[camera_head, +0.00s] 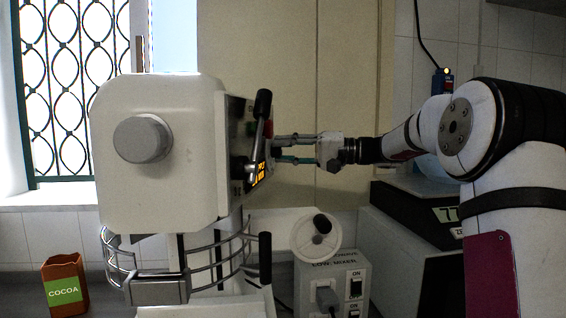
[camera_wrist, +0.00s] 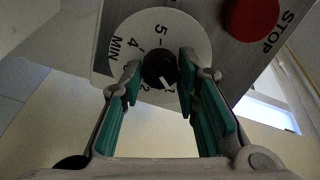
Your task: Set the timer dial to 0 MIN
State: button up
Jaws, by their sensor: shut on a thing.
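The black timer dial (camera_wrist: 159,68) sits on a pale round scale (camera_wrist: 180,32) on the mixer's panel in the wrist view. The scale shows MIN, 5, 4 and 2, with other marks partly hidden. The dial's white pointer is turned toward the lower right, near the low numbers; its exact reading is hard to tell. My gripper (camera_head: 278,149) is shut on the dial, with one teal-padded finger on each side of it. In the head view the dial is hidden, and my gripper reaches the mixer's (camera_head: 160,190) panel from the right.
A red STOP button (camera_wrist: 250,14) is close to the dial at upper right. A black lever (camera_head: 262,105) stands beside my fingers. A cocoa box (camera_head: 65,285), a switch box (camera_head: 332,284) and a scale (camera_head: 440,215) stand around the mixer.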

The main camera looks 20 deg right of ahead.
jog(key=n+b, duration=0.2)
jog(key=b, duration=0.1)
jog(key=n+b, duration=0.2)
jog(key=b, duration=0.1)
jog(key=n+b, duration=0.3)
jog(key=shift+f, duration=0.25)
jog(key=shift+r+n+b, duration=0.1)
jog(key=shift+n+b, duration=0.3)
jog(key=shift+b, duration=0.4)
jog(key=shift+r, duration=0.1)
jog(key=o, duration=1.2)
jog(key=shift+c, duration=0.2)
jog(key=v, duration=1.2)
jog(key=shift+s, duration=0.1)
